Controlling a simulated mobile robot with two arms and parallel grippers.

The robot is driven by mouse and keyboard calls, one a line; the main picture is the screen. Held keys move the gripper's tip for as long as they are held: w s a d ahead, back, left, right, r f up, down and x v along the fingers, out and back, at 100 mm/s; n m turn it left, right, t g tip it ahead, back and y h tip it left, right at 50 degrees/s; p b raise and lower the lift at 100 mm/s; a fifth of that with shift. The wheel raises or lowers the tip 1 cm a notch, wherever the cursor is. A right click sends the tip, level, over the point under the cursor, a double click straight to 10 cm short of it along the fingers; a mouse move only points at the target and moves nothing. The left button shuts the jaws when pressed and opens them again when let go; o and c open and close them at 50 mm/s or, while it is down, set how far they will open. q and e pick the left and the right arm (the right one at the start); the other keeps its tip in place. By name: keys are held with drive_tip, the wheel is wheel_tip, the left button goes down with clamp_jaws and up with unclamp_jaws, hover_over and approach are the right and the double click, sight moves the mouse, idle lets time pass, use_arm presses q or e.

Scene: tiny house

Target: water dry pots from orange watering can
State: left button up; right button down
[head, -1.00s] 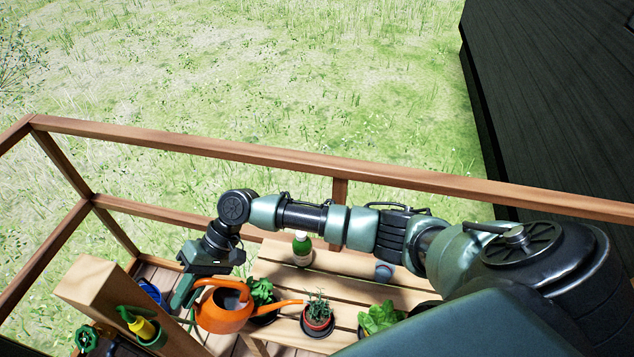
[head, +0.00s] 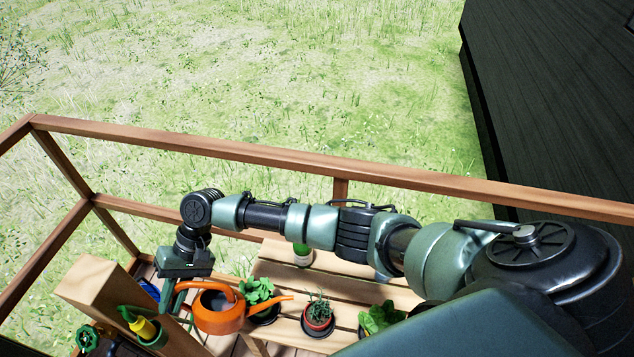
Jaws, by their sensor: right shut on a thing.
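The orange watering can (head: 220,318) hangs at the left end of the slatted wooden bench, its spout pointing right. My right gripper (head: 176,296) is shut on the can, at its handle side on the left. The spout tip is over or near a leafy plant in a dark pot (head: 262,292); I cannot tell the exact height. A red pot with a spiky plant (head: 318,316) stands to its right on a dark saucer. A leafy light green plant (head: 380,318) stands further right, partly hidden by my arm. Soil dryness cannot be told. My left gripper is out of view.
A wooden post (head: 95,280) with a yellow and green sprayer (head: 143,327) is at left. A wooden railing (head: 250,155) runs behind; a dark wall (head: 560,90) is at right.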

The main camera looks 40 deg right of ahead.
drive_tip(key=shift+w+a+r, duration=0.1)
drive_tip(key=shift+a, duration=0.1)
wheel_tip(320, 180, up, 6)
drive_tip(key=w+a+h+p, duration=0.1)
drive_tip(key=a+p, duration=0.1)
drive_tip(key=p, duration=0.2)
drive_tip(key=shift+w+f+m+g+h, duration=0.15)
drive_tip(key=shift+f+m+g+h, duration=0.05)
drive_tip(key=shift+m+g+h, duration=0.2)
drive_tip(key=shift+d, duration=0.1)
drive_tip(key=shift+p, duration=0.3)
